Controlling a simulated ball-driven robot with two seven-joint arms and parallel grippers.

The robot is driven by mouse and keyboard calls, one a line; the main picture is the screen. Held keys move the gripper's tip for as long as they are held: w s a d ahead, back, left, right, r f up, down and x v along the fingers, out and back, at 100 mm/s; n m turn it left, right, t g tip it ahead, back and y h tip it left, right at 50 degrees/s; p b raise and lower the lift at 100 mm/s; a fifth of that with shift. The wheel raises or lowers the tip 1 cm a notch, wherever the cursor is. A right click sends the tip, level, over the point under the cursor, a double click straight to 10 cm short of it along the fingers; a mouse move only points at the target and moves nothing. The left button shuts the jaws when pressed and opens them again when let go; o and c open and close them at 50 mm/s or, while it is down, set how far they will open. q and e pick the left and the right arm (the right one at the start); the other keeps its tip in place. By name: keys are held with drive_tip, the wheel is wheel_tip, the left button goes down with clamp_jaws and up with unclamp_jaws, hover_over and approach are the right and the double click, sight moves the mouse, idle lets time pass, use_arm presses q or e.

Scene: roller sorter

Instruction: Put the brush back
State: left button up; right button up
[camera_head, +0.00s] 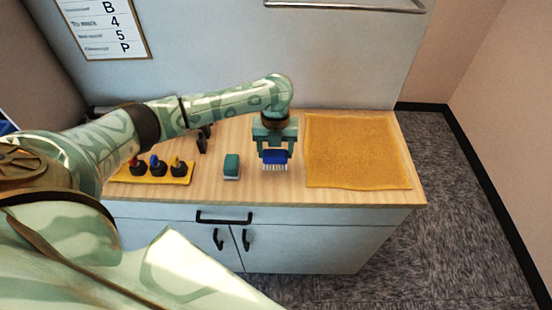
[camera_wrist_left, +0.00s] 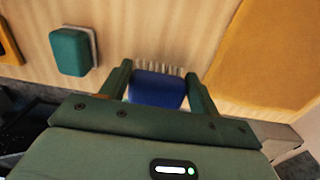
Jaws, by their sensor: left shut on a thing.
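A blue brush (camera_head: 274,157) with pale bristles pointing down is between the fingers of my left gripper (camera_head: 275,152), over the wooden counter just left of the orange mat. The brush also shows in the left wrist view (camera_wrist_left: 157,89), with a finger on each side of it. My left gripper (camera_wrist_left: 158,85) is shut on the brush. I cannot tell whether the bristles touch the counter. A green block-shaped brush or eraser (camera_head: 232,166) sits on the counter to the left; it also shows in the wrist view (camera_wrist_left: 72,52). My right gripper is not in view.
An orange mat (camera_head: 357,150) covers the right end of the wooden counter (camera_head: 215,193). A yellow tray (camera_head: 130,178) with red, blue and yellow topped dark items stands at the left. Dark upright objects (camera_head: 203,138) stand behind, under my arm. Bare counter lies around the green block.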

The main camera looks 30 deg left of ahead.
sight(276, 157)
use_arm(q)
wheel_tip(276, 157, down, 3)
drive_tip(key=shift+f+b, duration=0.2)
drive_tip(key=shift+b, duration=0.35)
drive_tip(key=shift+r, duration=0.1)
drive_tip(key=o, duration=1)
wheel_tip(276, 157, up, 12)
drive_tip(key=p, duration=0.4)
